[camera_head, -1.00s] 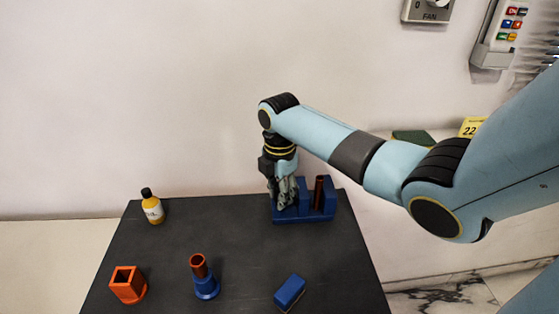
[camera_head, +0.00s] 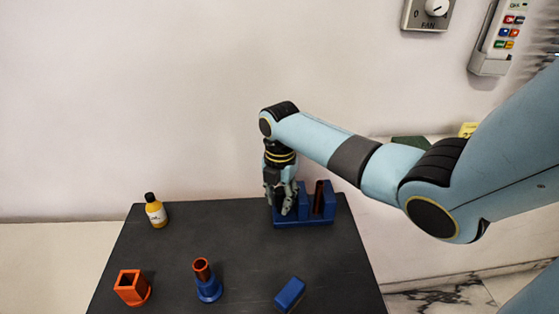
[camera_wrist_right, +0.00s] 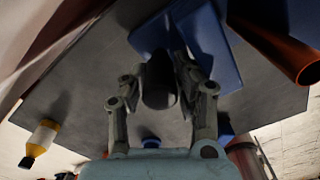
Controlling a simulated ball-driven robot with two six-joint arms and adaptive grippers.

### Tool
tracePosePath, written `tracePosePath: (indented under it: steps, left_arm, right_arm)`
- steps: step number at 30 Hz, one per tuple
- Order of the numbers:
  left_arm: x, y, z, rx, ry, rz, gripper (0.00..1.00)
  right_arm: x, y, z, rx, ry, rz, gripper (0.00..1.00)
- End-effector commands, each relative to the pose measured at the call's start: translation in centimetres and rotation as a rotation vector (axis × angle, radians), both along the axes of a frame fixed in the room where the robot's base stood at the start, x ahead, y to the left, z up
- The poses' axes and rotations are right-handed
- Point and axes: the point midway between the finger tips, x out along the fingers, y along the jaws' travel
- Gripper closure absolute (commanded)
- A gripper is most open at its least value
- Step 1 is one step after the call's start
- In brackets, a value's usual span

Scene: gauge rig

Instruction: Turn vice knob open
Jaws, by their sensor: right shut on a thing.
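The blue vice (camera_head: 308,220) stands at the back right of the dark table, with a dark reddish-brown tube (camera_head: 319,195) upright between its blocks. My right gripper (camera_head: 283,210) points down at the left end of the vice and hides the knob in the head view. In the right wrist view, the black knob (camera_wrist_right: 159,85) sits between the two fingers of my right gripper (camera_wrist_right: 162,68), which is shut on it. The blue vice (camera_wrist_right: 213,45) and the tube (camera_wrist_right: 280,50) also show there. My left gripper is not in view.
The table (camera_head: 235,250) also carries a yellow bottle (camera_head: 156,213), an orange square socket (camera_head: 131,287), a blue stand (camera_head: 209,289) with an orange-brown tube (camera_head: 201,268), and a blue block (camera_head: 290,293). The middle of the table is clear.

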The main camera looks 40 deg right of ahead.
Motion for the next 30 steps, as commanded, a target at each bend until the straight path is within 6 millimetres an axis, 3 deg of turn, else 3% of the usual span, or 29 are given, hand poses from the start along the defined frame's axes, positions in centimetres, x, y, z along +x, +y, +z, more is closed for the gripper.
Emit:
tracePosePath:
  steps: [20, 21, 26, 30]
  left_arm:
    - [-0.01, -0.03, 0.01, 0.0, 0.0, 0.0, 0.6]
    - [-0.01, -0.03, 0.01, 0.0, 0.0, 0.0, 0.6]
    - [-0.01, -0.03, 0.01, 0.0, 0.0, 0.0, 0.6]
    - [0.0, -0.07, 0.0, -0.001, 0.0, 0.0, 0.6]
  right_arm:
    - [0.27, -0.51, 0.29, -0.012, -0.008, -0.001, 1.0]
    - [0.27, -0.52, 0.3, -0.013, -0.008, 0.0, 0.69]
    - [0.21, -0.47, 0.24, -0.011, -0.005, -0.001, 0.48]
    - [0.06, -0.4, 0.13, -0.01, -0.002, -0.001, 0.48]
